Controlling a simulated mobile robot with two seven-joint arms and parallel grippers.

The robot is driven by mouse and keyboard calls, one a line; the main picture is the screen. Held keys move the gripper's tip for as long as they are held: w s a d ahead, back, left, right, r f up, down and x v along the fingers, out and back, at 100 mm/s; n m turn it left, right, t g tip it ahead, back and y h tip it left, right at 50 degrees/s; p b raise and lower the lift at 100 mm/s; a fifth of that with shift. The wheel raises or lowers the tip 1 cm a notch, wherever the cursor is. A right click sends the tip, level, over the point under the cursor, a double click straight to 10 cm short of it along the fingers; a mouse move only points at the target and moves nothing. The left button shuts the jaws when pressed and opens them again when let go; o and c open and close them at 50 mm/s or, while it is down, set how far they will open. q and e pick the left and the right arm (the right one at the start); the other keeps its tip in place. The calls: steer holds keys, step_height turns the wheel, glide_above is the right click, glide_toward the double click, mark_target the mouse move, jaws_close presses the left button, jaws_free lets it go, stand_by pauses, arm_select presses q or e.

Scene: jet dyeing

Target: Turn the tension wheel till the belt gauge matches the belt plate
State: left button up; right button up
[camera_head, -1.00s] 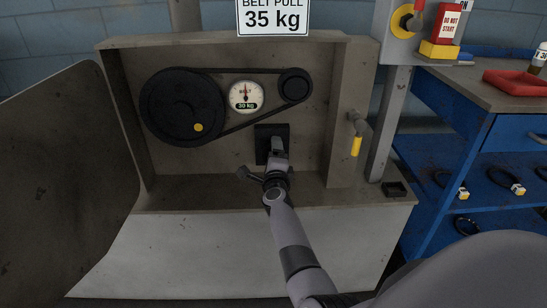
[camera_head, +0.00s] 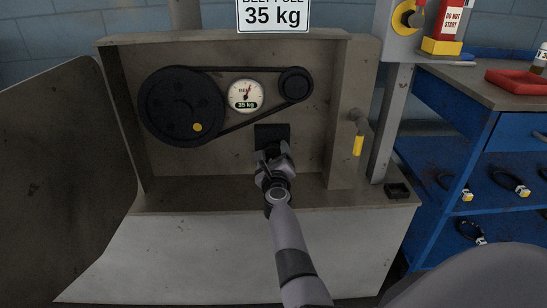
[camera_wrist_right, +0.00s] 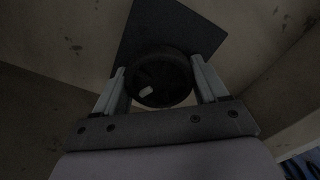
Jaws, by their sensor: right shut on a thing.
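The belt plate (camera_head: 273,16) above the cabinet reads BELT PULL 35 kg. In the right wrist view the tension wheel (camera_wrist_right: 161,77) is a dark round knob with a small pale mark, in front of a dark square plate. My right gripper (camera_wrist_right: 160,88) has a finger on each side of the wheel and is shut on it. In the head view my right gripper (camera_head: 272,158) largely hides the wheel. My left gripper is out of view.
The belt (camera_head: 245,70) runs around a large pulley (camera_head: 181,106) and a small pulley (camera_head: 294,84). An open door (camera_head: 65,180) stands at left. A yellow-handled valve (camera_head: 358,145) is right of the recess. A blue bench (camera_head: 450,140) stands farther right.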

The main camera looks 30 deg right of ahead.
steer(key=shift+d, duration=0.2)
stand_by(0.4)
steer(key=o, duration=1)
steer(key=shift+f, duration=0.1)
steer(key=shift+a, duration=0.1)
